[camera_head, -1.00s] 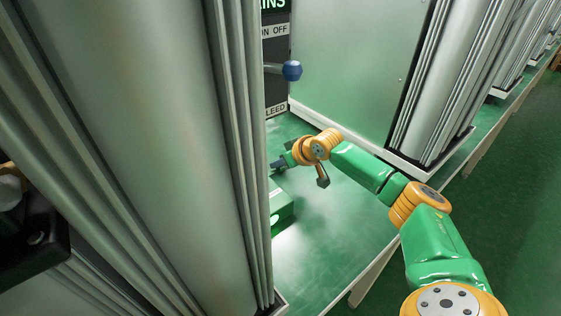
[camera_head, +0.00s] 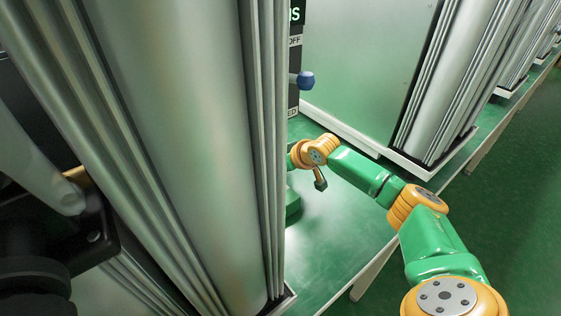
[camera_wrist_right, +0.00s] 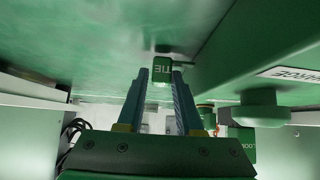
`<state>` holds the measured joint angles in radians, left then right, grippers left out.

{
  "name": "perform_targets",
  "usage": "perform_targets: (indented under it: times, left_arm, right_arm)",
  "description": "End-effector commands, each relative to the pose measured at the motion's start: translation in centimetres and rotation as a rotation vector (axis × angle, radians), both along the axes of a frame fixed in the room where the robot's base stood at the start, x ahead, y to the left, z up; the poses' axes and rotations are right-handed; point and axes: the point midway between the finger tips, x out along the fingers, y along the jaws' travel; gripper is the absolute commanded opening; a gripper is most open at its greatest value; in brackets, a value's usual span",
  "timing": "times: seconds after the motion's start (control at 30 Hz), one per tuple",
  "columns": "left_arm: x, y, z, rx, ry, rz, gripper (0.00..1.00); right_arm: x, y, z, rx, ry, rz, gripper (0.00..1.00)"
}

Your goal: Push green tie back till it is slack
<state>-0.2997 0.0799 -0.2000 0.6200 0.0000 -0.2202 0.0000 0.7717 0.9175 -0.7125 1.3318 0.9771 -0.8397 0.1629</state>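The green tie (camera_wrist_right: 162,69), a small block with upside-down "TIE" lettering, shows in the right wrist view just past and between my fingertips. My right gripper (camera_wrist_right: 161,78) has its two blue-grey fingers apart on either side of it. A narrow gap seems to show at each side; I cannot tell whether a finger touches it. Whether the tie is slack does not show. In the head view my right arm reaches in behind the near sieve column (camera_head: 185,150), which hides the gripper and the tie. My left gripper is not seen.
A blue knob (camera_head: 305,80) sticks out by the dark lettered panel. A green block (camera_head: 293,205) shows partly past the column's edge. A large green body (camera_wrist_right: 255,55) is close on the right in the wrist view. Black machinery (camera_head: 60,235) stands at the left.

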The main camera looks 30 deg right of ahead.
Motion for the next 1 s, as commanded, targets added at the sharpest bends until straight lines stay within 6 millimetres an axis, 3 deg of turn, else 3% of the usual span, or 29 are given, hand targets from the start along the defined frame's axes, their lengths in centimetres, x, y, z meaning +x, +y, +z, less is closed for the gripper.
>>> perform_targets:
  times: [0.03, 0.07, 0.37, 0.73, 1.0]
  left_arm:
    - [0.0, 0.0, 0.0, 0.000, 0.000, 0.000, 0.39]
    - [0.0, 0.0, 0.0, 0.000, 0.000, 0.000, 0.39]
    - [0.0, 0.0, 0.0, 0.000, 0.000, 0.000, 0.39]
    - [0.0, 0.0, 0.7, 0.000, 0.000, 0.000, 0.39]
    - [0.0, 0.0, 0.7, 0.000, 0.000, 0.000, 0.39]
  right_arm:
    - [0.0, 0.0, 0.0, 0.000, 0.000, 0.000, 0.51]
    - [0.0, 0.0, 0.0, 0.000, 0.000, 0.000, 0.57]
    - [-0.1, 0.0, 0.1, 0.000, 0.001, 0.000, 0.57]
    - [-4.5, -0.4, 4.5, -0.003, 0.000, 0.000, 0.57]
    - [-5.0, -0.4, 5.0, 0.000, 0.001, 0.000, 0.57]
